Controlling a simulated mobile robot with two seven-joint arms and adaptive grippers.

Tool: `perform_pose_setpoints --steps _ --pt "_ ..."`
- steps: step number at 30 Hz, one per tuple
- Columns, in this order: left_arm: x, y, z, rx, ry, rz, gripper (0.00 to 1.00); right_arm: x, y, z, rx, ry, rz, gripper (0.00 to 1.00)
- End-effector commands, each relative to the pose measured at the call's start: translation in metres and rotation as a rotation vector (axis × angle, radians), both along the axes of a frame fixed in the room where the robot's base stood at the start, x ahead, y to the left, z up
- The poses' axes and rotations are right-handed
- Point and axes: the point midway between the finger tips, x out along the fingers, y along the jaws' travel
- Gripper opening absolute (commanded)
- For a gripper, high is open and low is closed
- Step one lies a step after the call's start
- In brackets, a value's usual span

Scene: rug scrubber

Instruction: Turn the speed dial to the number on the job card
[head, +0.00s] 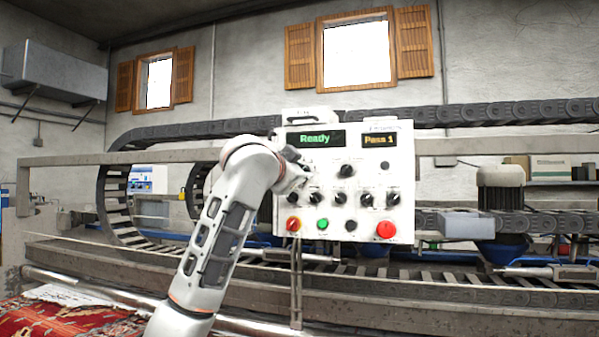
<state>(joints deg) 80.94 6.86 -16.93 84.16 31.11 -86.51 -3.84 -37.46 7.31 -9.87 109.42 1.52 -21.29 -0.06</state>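The white control panel (325,220) stands upright in the middle of the head view. It carries a larger black dial (346,171) and a row of smaller black knobs (340,198). Their labels are too small to read, so I cannot tell which one is the speed dial. My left gripper (297,180) is at the panel's left side, left of the larger dial, and hides part of the face. Its fingers are too small to judge. My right gripper is out of view.
The panel displays (316,138) read "Ready" and "Pass 1". Metal rails (460,290) run behind. A red rug (70,318) lies lower left.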

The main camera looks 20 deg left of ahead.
Motion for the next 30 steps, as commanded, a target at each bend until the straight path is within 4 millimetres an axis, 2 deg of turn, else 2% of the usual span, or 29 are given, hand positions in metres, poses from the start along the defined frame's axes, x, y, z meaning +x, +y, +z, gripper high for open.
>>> perform_pose_setpoints --steps 6,15,30 --pt "0.0003 0.0011 -0.0004 0.187 -0.005 0.001 0.01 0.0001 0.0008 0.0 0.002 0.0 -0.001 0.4" --pt "0.0004 0.0008 -0.0006 0.367 -0.01 0.001 0.01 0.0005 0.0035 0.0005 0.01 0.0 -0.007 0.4" --pt "0.0003 0.0 -0.0003 0.451 -0.014 -0.001 0.01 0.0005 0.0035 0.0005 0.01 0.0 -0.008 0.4"
